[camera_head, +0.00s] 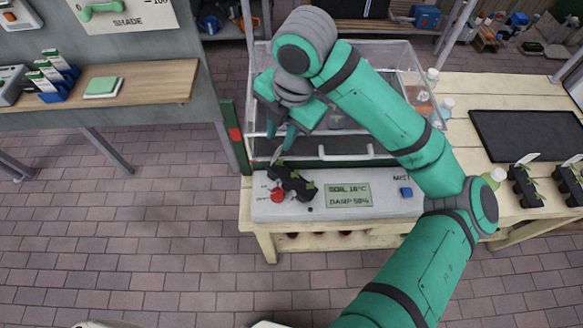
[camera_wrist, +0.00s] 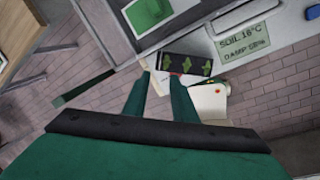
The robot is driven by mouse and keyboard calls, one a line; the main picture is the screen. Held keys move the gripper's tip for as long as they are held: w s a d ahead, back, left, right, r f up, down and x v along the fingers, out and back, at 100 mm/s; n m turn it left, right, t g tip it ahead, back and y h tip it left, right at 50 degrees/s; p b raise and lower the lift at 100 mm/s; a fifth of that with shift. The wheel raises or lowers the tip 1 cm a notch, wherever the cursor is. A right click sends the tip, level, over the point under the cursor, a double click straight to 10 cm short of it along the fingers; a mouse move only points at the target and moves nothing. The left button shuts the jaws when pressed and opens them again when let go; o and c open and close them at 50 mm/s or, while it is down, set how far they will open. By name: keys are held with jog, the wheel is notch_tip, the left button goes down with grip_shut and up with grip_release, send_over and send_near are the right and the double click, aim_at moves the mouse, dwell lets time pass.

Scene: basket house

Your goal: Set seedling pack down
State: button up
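The seedling pack (camera_head: 292,182) is a black tray with small green seedlings and a white tag at its left end. In the head view it is tilted in front of the sloping control panel; its gap to the panel is hard to judge. My gripper (camera_head: 280,143) is just above its left end, fingers pointing down. In the wrist view my fingertips (camera_wrist: 161,75) stand on either side of the white tag, and the pack (camera_wrist: 187,67) extends to the right beyond them. The fingers appear shut on the tag; exact contact is unclear.
The panel (camera_head: 385,205) has a red knob (camera_head: 278,196), a display (camera_head: 348,195) and a blue button (camera_head: 406,192). A clear-walled case (camera_head: 255,90) stands behind it, partly hidden by my arm. A black mat (camera_head: 525,135) and two other packs (camera_head: 522,186) are on the right table.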

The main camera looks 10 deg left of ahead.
send_over(274, 156)
jog(key=d+x, duration=0.1)
jog(key=x, duration=0.3)
jog(key=shift+s+d+x, duration=0.1)
jog(key=shift+x, duration=0.95)
jog(key=shift+s+d+x, duration=0.15)
jog(key=shift+x, duration=0.85)
jog(key=shift+s+d+x, duration=0.1)
jog(key=shift+x, duration=0.95)
jog(key=shift+f, duration=0.1)
grip_shut()
